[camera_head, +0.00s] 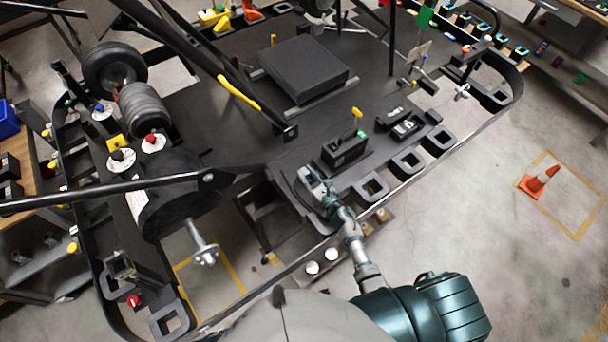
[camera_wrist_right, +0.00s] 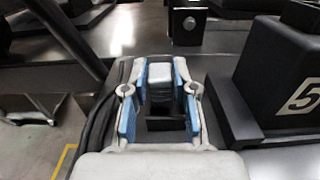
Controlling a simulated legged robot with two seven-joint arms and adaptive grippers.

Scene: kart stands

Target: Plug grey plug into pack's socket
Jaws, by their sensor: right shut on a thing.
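My right gripper (camera_head: 314,184) is over the kart's deck near its right side rail. In the right wrist view its blue-padded fingers (camera_wrist_right: 161,84) are shut on a grey block, which looks like the grey plug (camera_wrist_right: 160,76). A dark rectangular gap shows between the fingers, nearer the wrist. The black pack (camera_head: 343,149) stands upright just beyond the gripper. In the wrist view the pack (camera_wrist_right: 278,68), marked with a 5, is right of the fingers and apart from them. I cannot make out its socket. My left gripper is not in view.
Black cables (camera_wrist_right: 98,118) run close along the left finger. A flat black box (camera_head: 303,68) sits farther back on the deck. Square black frames (camera_head: 408,160) line the rail (camera_head: 463,127). A dark bar (camera_head: 100,192) crosses at left.

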